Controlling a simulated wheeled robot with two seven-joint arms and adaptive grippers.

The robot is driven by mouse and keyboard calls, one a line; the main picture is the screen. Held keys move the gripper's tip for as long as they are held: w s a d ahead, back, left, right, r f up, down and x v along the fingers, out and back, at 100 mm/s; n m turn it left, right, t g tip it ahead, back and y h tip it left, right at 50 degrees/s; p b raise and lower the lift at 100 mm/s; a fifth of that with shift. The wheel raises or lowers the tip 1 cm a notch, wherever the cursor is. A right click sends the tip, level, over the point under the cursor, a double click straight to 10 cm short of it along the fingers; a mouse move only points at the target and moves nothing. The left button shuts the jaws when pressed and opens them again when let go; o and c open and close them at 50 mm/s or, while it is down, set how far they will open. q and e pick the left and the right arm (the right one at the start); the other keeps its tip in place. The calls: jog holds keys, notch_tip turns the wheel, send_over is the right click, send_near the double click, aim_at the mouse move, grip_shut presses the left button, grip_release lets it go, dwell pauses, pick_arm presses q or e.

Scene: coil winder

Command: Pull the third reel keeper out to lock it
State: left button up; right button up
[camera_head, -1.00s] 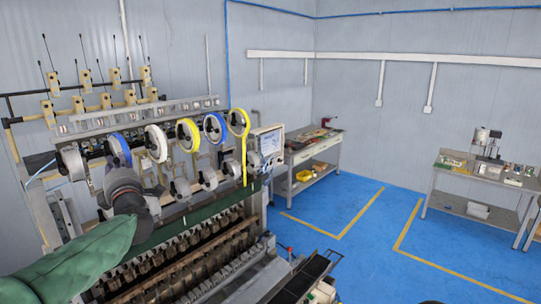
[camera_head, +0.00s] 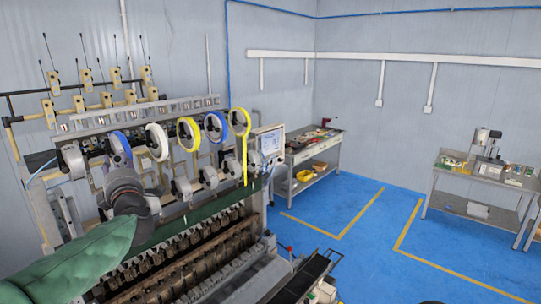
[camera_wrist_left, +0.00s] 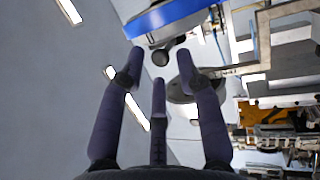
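A row of reels hangs on the winder: a pale one (camera_head: 71,159) at the left, then a blue-rimmed one (camera_head: 119,146), a white one (camera_head: 156,143), and several yellow and blue ones further right. My left gripper (camera_head: 122,172) is just below the blue-rimmed reel at the left and hides part of the machine there. In the left wrist view its three dark fingers (camera_wrist_left: 160,62) are spread apart. A small dark round knob (camera_wrist_left: 161,57), possibly a reel keeper, shows between the fingertips, with a blue reel rim (camera_wrist_left: 176,19) beyond. I cannot tell whether the fingers touch it. My right gripper is not in view.
Grey brackets and metal guides (camera_wrist_left: 275,60) lie close to the right of the fingers. The winder's spindle rows (camera_head: 205,250) run below the arm. A screen (camera_head: 269,142) stands at the machine's right end. Workbenches (camera_head: 312,150) stand beyond, with open blue floor between.

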pick_arm(q)
jog(key=s+d+b, duration=0.2)
jog(key=s+d, duration=0.1)
jog(key=s, duration=0.2)
jog(key=shift+s+d, duration=0.15)
jog(key=shift+d, duration=0.1)
dwell(0.3)
